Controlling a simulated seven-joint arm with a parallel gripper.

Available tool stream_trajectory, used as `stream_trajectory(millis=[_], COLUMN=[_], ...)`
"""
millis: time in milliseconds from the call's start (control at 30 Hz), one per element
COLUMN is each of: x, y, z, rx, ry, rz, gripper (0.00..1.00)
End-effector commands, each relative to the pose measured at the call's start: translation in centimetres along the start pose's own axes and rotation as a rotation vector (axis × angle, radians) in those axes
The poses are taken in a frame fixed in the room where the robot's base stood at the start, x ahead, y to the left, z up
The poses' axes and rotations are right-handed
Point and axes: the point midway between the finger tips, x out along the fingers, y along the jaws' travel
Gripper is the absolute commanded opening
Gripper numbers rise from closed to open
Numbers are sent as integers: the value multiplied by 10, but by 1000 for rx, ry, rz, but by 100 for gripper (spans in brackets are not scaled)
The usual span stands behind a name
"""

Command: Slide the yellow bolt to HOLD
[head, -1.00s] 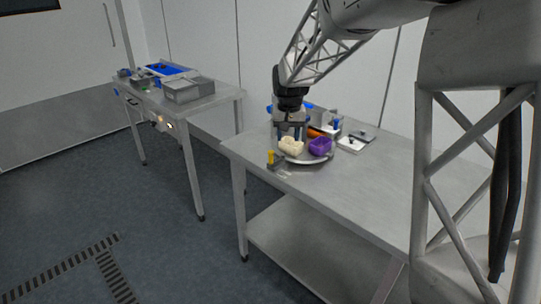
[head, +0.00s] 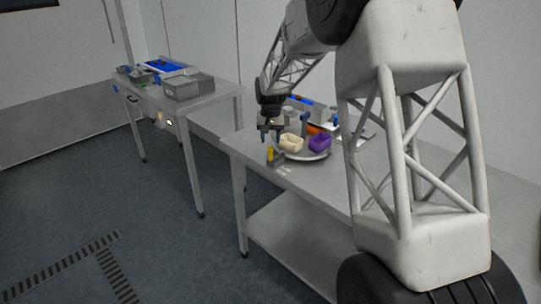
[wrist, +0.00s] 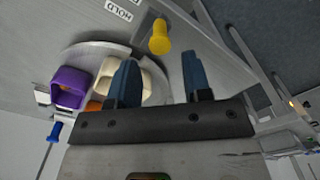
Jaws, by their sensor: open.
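The yellow bolt (head: 270,154) stands at the near left corner of the steel table, and its round knob shows in the wrist view (wrist: 159,38). A HOLD label (wrist: 118,13) lies on the plate to the left of the bolt in the wrist view. My gripper (head: 271,131) is open and empty above the bolt in the head view. In the wrist view its two blue fingers (wrist: 160,80) are spread apart, with the yellow knob beyond them, in the gap between them and apart from both. The bolt's lower part is mostly hidden in the wrist view.
A round tray (head: 316,157) beside the bolt holds a cream bowl (head: 291,143) and a purple bowl (head: 320,142), with something orange behind. A blue knob (wrist: 55,131) shows in the wrist view. Another table (head: 215,101) with a grey box (head: 184,88) stands at left.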

Motion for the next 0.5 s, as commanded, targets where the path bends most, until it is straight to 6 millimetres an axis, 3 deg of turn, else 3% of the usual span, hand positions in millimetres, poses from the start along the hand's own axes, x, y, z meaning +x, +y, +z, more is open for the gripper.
stream_trajectory(millis=[267,500], x=[7,30], y=[0,0], z=[0,1], rx=[0,0], ry=[-1,-3], rz=[0,1], gripper=[45,45])
